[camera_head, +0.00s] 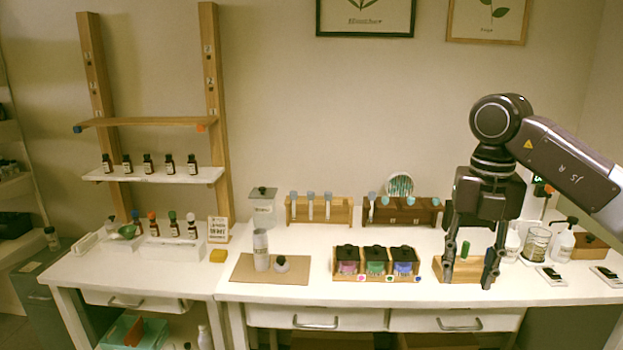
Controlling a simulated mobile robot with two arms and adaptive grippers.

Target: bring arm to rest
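My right arm reaches in from the right side of the head view. Its gripper (468,277) points down over the right part of the table, its two fingers spread apart. A small wooden block (454,268) with a green-topped piece (465,249) stands at the fingers; the piece shows between them, and I cannot tell whether a finger touches the block. I see nothing held in the gripper. My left arm and gripper are not in view.
Pump bottles (562,243) and a glass beaker (536,245) crowd the right. A shelf (153,175) with several bottles stands at left.

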